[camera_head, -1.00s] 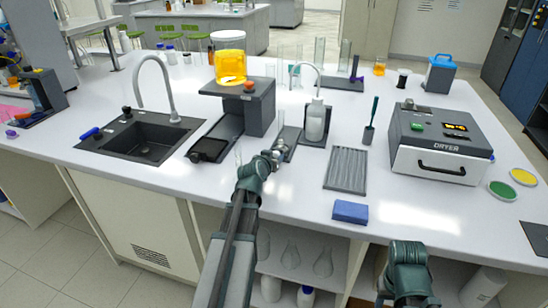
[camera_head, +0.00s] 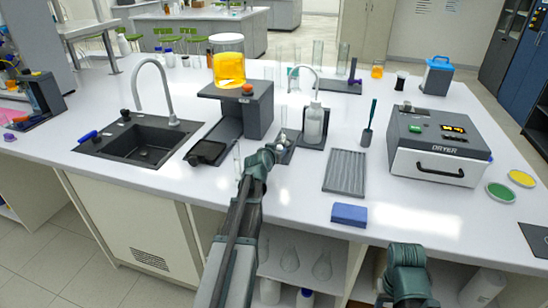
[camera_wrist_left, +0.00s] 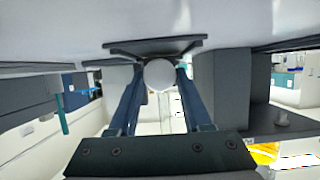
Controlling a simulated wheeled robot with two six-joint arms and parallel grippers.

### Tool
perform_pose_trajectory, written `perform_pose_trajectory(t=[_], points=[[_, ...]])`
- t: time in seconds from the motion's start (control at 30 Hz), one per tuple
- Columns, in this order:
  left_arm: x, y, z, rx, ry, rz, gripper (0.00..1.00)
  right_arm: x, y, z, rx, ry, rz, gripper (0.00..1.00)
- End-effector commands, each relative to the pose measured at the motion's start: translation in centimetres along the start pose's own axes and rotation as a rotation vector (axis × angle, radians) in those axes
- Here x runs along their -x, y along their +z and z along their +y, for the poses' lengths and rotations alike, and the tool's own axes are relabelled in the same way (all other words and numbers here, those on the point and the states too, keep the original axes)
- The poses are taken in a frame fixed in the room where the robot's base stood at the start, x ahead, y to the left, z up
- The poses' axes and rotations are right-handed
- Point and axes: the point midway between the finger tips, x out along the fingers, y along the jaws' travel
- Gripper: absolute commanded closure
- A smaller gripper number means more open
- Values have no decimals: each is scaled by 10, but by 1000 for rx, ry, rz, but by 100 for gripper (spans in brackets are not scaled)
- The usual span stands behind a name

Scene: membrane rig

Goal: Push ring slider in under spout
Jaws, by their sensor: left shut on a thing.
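My left gripper (camera_head: 277,148) is low over the bench, at a small dark plate (camera_head: 288,155) left of the bottle stand. In the left wrist view its two fingers (camera_wrist_left: 158,100) are closed on a pale round piece (camera_wrist_left: 158,75), with a dark plate (camera_wrist_left: 155,47) behind it. I cannot tell whether this piece is part of the ring slider. A thin curved spout (camera_head: 318,80) rises behind the white bottle (camera_head: 313,122). The ring slider itself is not clearly made out, and my gripper partly hides the plate. My right gripper's fingers are not seen.
A dark stand (camera_head: 258,108) with a jar of orange liquid (camera_head: 228,68) is left of the plate. A ribbed grey mat (camera_head: 345,171), blue block (camera_head: 349,214) and dryer (camera_head: 437,147) lie to the right. A sink (camera_head: 135,145) is at the left.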

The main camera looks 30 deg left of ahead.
Motion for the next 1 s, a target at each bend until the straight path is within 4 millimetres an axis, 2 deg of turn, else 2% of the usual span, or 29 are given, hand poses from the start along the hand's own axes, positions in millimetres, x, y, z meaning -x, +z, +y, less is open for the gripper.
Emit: perform_pose_trajectory(t=[0.03,0.33,0.47,0.73,0.77,0.9,1.0], points=[[-14,-6,-1,-1,-1,1,100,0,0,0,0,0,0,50],[-62,-26,-1,-1,-1,2,100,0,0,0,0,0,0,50],[-70,-30,0,0,-1,2,100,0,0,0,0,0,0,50],[-70,-30,0,1,-2,5,100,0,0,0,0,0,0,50],[-71,-31,0,1,-2,5,49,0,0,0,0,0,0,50],[-70,-30,0,1,-1,4,24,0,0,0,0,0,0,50],[-70,-30,0,0,-1,3,22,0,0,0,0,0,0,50]])
